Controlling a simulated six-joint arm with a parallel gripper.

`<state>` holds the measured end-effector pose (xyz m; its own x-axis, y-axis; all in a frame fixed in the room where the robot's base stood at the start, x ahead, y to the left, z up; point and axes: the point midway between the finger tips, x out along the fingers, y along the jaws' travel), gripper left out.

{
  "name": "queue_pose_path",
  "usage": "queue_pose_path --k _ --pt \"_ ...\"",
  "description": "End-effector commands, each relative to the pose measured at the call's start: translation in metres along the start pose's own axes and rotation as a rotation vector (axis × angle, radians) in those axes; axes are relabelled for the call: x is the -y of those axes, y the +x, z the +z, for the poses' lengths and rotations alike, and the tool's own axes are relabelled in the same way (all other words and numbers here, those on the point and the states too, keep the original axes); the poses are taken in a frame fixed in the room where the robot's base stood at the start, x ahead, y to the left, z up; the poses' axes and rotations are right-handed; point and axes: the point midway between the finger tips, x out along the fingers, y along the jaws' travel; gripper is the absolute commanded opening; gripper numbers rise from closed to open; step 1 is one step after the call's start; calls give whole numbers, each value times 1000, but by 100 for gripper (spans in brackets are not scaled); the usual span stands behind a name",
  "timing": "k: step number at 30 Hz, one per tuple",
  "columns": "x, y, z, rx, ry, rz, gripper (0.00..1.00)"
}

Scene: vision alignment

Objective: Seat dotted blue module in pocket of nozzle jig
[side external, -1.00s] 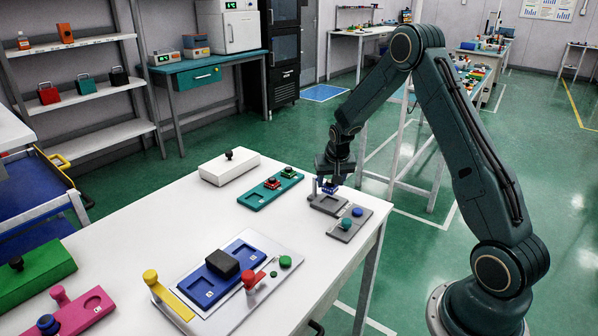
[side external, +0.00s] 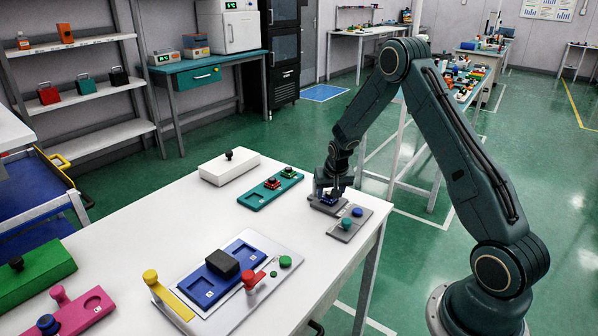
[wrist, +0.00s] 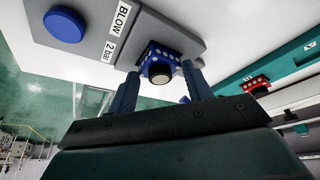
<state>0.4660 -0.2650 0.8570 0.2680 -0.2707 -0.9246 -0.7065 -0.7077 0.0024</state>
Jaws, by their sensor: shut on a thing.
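The nozzle jig (side external: 336,234) is a grey plate near the table's right edge, with a blue button (side external: 357,212) and a teal one (side external: 346,224). The wrist view shows its grey body (wrist: 100,38) with a "BLOW 2 bar" label. My gripper (side external: 327,197) is low over the jig's far end. Its fingers (wrist: 160,73) are shut on the dotted blue module (wrist: 165,55), which has white dots and a dark round top. The module is at the jig surface. The pocket is hidden under it, so I cannot tell whether it is seated.
A teal tray (side external: 252,202) with red and green modules lies to the left of the jig. A white block with a black knob (side external: 229,168) stands behind it. A blue fixture (side external: 200,288) with a black block sits nearer the front. White table between them is clear.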

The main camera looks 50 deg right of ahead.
Motion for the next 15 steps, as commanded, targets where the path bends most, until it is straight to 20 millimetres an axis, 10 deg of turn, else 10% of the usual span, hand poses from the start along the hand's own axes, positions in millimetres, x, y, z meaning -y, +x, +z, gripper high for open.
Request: queue_pose_path --k 3,4,7,15 --pt "0 2 1 0 0 0 28" --pt "0 3 1 0 0 0 52" --pt "0 2 1 0 0 0 72" --pt "0 2 1 0 0 0 72"
